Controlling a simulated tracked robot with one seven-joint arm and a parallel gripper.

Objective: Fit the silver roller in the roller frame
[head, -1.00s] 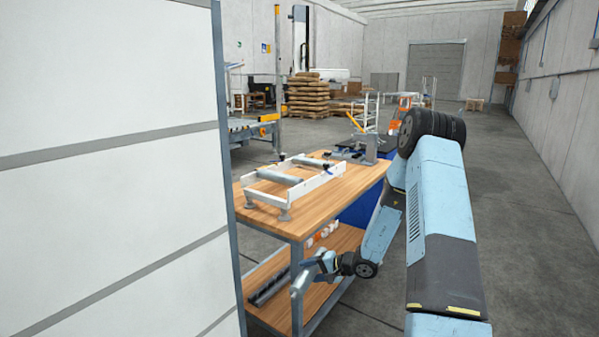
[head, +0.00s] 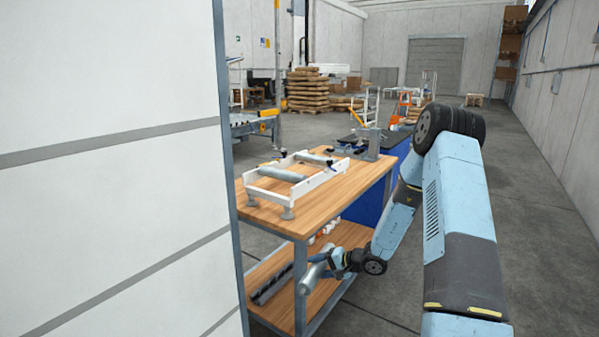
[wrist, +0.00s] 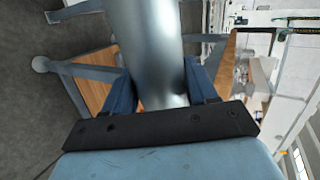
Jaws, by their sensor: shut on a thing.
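The silver roller (head: 311,278) is in my gripper (head: 325,263), in front of the bench's right leg and lower shelf. In the wrist view the roller (wrist: 148,40) runs up from between the two blue fingers of my gripper (wrist: 162,92), which are shut on it. The white roller frame (head: 300,184) stands on the bench top, above and left of my gripper. Grey rollers lie across the frame, one at the near end and one at the far end, with an open gap between them.
The wooden bench top (head: 345,192) has free room right of the frame. A grey stand (head: 372,142) and dark tools are at its far end. The lower shelf (head: 270,290) holds a dark rail. A large white panel (head: 110,180) blocks the left side.

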